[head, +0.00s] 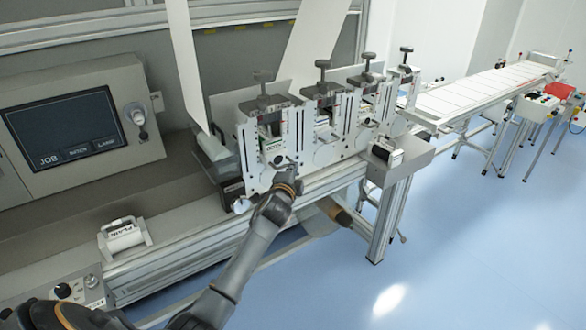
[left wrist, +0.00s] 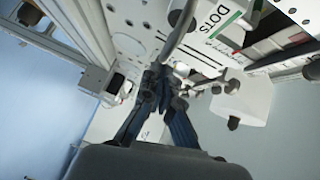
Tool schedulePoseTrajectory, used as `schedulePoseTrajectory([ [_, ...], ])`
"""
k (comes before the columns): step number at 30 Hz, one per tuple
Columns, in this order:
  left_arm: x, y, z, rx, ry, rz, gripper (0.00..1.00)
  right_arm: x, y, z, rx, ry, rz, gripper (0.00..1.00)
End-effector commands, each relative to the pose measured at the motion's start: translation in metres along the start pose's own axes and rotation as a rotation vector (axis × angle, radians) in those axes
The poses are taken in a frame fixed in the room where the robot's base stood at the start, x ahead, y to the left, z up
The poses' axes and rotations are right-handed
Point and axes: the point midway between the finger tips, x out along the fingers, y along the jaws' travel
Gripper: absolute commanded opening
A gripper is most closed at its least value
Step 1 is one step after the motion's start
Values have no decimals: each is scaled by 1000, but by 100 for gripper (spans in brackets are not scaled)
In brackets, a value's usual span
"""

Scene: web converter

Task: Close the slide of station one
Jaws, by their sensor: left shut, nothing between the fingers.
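Station one (head: 250,165) is the nearest, leftmost unit of the row, a white frame with a dark T-handle (head: 263,92) on top. A block with a green-edged label sits in its opening; the left wrist view shows this label reading DOTS (left wrist: 222,20). My left gripper (head: 286,168) is at the front of station one, low by its opening. In the left wrist view its dark fingers (left wrist: 162,82) are together with nothing between them, close to the station's white plate and a grey rod (left wrist: 180,32). I cannot tell whether they touch. My right gripper is not in view.
More stations (head: 330,125) stand to the right on the same rail. A white cassette marked PLAIN (head: 124,236) lies on the left ledge. A screen panel (head: 70,125) is at left. A conveyor (head: 480,92) runs away at right; blue floor (head: 480,230) is open in front.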

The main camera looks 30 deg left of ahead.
Motion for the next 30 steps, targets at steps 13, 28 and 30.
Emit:
schedulePoseTrajectory([
  [13, 24, -7, 24, 4, -1, -1, 0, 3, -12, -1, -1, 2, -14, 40],
  [28, 31, -11, 33, 1, -4, -3, 0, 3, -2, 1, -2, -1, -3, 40],
  [30, 31, -13, 32, 2, -4, -3, 0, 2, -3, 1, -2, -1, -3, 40],
])
